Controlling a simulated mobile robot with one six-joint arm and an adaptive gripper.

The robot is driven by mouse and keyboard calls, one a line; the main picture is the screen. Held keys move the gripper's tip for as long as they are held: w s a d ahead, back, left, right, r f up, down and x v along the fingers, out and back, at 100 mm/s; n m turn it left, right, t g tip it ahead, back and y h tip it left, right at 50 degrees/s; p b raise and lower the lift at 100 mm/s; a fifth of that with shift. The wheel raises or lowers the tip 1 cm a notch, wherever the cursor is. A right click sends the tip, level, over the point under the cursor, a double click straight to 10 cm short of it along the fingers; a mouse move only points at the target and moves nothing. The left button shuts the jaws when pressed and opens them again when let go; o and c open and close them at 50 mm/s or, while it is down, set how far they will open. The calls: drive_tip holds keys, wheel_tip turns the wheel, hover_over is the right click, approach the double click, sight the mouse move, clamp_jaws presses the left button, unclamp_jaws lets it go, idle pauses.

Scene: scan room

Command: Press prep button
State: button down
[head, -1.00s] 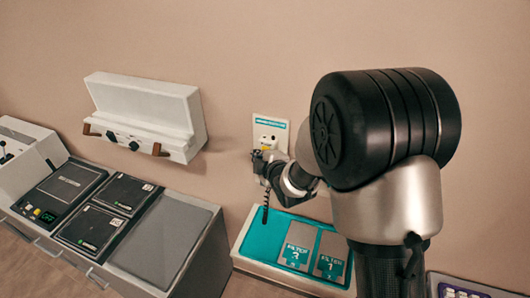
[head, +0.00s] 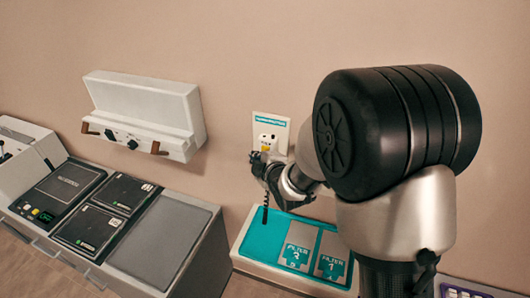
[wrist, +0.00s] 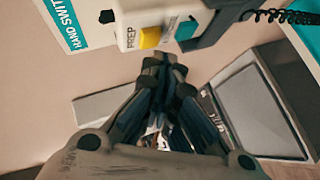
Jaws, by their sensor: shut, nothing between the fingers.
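The hand switch is a white box on a wall plate (head: 271,122). In the wrist view its yellow button (wrist: 150,38), beside the label PREP, is fully visible, with a teal button (wrist: 187,30) to its right. My gripper (wrist: 164,62) is shut and empty. Its fingertips are just below the two buttons in the wrist view, and appear apart from the yellow one. In the head view my gripper (head: 257,160) is at the lower edge of the switch, and the yellow button (head: 265,148) shows just above it.
A coiled cord (head: 265,214) hangs below the switch. A teal tray (head: 262,238) with two filter plates stands below my arm. A white wall unit (head: 148,115) with knobs is to the left, above a console with dark panels (head: 119,193).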

idle(0.3)
drive_tip(key=s, duration=0.1)
drive_tip(key=s+a+b, duration=0.1)
drive_tip(key=s, duration=0.1)
drive_tip(key=s+b, duration=0.1)
drive_tip(key=shift+s+a, duration=0.35)
drive_tip(key=shift+s, duration=0.05)
idle(0.5)
drive_tip(key=s+d+r+m+g+h+b, duration=0.1)
drive_tip(key=s+d+m+g+h+b, duration=0.15)
drive_tip(key=s+d+m, duration=0.55)
drive_tip(key=s+d+r+m+g+h+b, duration=0.1)
drive_tip(key=s+d+r+m+g+b, duration=0.15)
drive_tip(key=s+d+m, duration=0.6)
drive_tip(key=s+d+f+m+g+b, duration=0.1)
drive_tip(key=s+f+g+b, duration=0.1)
drive_tip(key=s, duration=1.3)
drive_tip(key=shift+s+d+f+m+g+h, duration=0.15)
drive_tip(key=shift+s+f+m+g+h, duration=0.1)
drive_tip(key=shift+m+g+h, duration=0.15)
